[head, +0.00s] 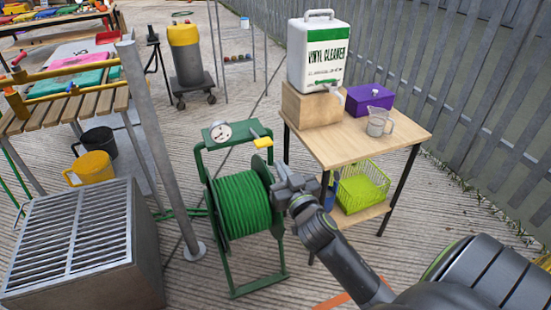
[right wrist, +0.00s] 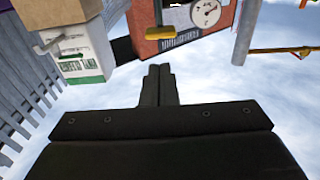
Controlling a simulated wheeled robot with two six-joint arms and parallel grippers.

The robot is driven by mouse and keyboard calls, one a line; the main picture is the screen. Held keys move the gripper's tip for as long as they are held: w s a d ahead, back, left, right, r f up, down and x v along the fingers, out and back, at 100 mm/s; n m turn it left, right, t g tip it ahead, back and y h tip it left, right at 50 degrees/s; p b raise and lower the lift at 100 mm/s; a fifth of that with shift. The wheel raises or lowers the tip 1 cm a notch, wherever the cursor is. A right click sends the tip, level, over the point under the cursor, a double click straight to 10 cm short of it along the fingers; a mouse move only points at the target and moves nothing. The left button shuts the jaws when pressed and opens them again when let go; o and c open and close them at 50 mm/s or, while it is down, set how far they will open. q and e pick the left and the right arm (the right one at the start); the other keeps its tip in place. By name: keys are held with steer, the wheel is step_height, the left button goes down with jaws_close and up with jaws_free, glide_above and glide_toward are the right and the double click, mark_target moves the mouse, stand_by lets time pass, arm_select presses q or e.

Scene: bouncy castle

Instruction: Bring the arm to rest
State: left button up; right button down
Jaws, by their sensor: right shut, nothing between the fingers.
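My right gripper (head: 292,188) is in front of the right side of a green hose reel (head: 242,203) in the head view. Its arm comes in from the lower right. In the right wrist view the two dark fingers (right wrist: 158,85) lie together with nothing between them. The reel's green frame carries a round gauge (head: 220,131) and a yellow lever (head: 263,142). The gauge also shows in the right wrist view (right wrist: 206,13), at the top. I cannot tell whether the gripper touches the reel. My left gripper is out of view.
A wooden table (head: 383,150) right of the gripper holds a vinyl cleaner jug (head: 318,60), a purple box (head: 370,98) and a measuring jug (head: 379,122). A green basket (head: 362,187) sits on its lower shelf. A grey grated box (head: 75,240) and a post (head: 160,150) stand left.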

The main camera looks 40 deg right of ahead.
steer(key=shift+v, duration=0.75)
